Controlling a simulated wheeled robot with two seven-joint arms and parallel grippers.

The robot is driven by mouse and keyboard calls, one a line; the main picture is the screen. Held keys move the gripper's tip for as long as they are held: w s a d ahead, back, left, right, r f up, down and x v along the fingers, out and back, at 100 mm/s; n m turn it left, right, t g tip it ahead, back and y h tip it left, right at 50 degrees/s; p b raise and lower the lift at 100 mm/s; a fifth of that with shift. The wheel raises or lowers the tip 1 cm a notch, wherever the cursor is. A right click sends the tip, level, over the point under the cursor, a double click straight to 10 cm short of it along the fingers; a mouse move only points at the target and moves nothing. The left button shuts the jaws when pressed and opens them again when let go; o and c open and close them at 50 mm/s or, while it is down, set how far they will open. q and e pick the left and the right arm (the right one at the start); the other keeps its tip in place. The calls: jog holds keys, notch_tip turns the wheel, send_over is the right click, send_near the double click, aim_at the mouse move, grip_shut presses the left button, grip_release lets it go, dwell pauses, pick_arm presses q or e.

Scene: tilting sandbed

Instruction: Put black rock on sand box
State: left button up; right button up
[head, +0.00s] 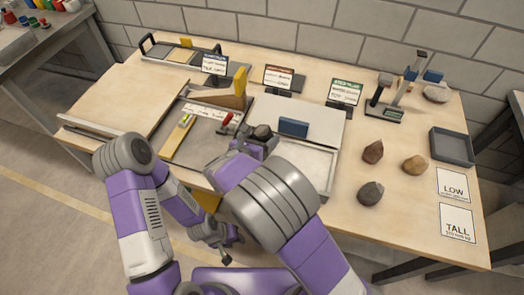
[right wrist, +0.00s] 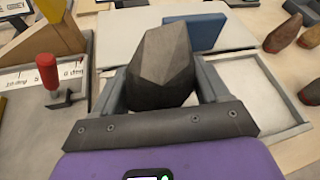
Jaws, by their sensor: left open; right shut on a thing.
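My right gripper (head: 258,141) is shut on a black rock (head: 262,131), which stands up between its fingers in the right wrist view (right wrist: 160,65). The sand box also shows right of the rock in the right wrist view (right wrist: 262,88). My right arm hides much of the box in the head view, and I cannot tell whether the rock touches it. My left gripper (head: 226,245) is open and empty, low in front of the table.
A blue block (head: 293,127) sits on the white panel (head: 315,116) behind the rock. A red-handled lever (head: 228,121) is left of it. Reddish (head: 373,151), tan (head: 415,165) and dark grey (head: 370,193) rocks lie to the right, near a grey tray (head: 452,147).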

jog(key=shift+f+b, duration=0.7)
jog(key=shift+f, duration=1.45)
jog(key=shift+f, duration=0.2)
jog(key=o, duration=1.6)
jog(key=shift+c, duration=0.2)
jog(key=shift+r, duration=0.15)
jog(key=shift+s+a+r, duration=0.15)
jog(key=shift+s+r, duration=0.05)
jog(key=shift+s, duration=0.05)
jog(key=p+v, duration=0.3)
jog(key=v, duration=0.8)
jog(key=shift+s, duration=0.2)
